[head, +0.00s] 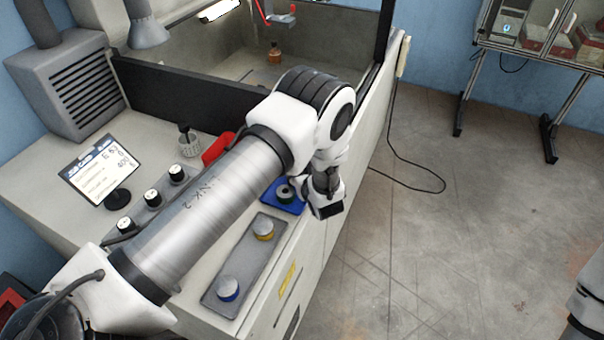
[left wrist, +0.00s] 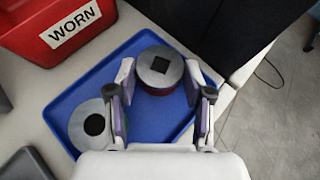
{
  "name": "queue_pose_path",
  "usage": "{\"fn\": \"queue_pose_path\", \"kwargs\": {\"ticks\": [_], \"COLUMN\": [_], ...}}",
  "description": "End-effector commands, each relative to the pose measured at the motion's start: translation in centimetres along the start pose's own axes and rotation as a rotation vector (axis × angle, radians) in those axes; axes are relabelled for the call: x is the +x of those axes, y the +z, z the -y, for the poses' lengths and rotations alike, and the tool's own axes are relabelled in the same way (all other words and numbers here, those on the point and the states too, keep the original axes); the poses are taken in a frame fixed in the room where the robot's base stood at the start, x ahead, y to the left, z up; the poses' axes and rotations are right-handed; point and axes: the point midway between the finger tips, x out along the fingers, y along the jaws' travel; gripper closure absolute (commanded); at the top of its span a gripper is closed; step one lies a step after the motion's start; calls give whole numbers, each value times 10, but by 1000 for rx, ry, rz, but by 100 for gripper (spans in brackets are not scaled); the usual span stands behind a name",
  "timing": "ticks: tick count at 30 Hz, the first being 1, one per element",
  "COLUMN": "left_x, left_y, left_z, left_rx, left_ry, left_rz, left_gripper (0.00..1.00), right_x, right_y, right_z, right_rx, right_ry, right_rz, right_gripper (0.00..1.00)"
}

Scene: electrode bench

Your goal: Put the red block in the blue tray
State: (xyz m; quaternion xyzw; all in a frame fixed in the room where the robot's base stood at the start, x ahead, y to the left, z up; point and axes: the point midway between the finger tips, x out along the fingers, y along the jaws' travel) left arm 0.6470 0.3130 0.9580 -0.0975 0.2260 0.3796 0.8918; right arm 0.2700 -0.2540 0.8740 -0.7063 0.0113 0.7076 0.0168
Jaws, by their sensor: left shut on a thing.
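The red block (left wrist: 160,70) is a round puck with a grey top, a dark square in its middle and a red side. My left gripper (left wrist: 160,84) is shut on it, one finger on each side. In the left wrist view it is over the right part of the blue tray (left wrist: 125,55); I cannot tell if it touches the tray floor. In the head view my left gripper (head: 325,205) is at the right edge of the blue tray (head: 270,192), and the red block is hidden. My right gripper is not in view.
A round block with a green side (head: 285,194) lies in the blue tray, left of the red block in the left wrist view. A red bin marked WORN (left wrist: 60,30) stands beside the tray.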

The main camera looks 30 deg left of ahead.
Motion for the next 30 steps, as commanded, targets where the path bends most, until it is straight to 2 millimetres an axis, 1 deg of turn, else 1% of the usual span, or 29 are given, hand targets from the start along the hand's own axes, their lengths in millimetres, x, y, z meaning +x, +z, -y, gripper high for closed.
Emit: {"fn": "queue_pose_path", "kwargs": {"ticks": [1,6,7,8,30], "left_x": [1,3,3,2,2], "left_y": [-2,-5,-5,-5,-7], "left_z": [0,0,0,0,-2], "left_rx": [-1,-1,0,0,1], "left_ry": [0,0,1,1,3], "left_rz": [2,1,-1,-2,-7], "left_gripper": [100,100,42,38,38], "right_x": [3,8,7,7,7], "right_y": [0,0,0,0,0], "right_z": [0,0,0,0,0], "right_rx": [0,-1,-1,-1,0], "right_ry": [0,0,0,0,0], "right_rz": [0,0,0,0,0], "right_gripper": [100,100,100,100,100]}}
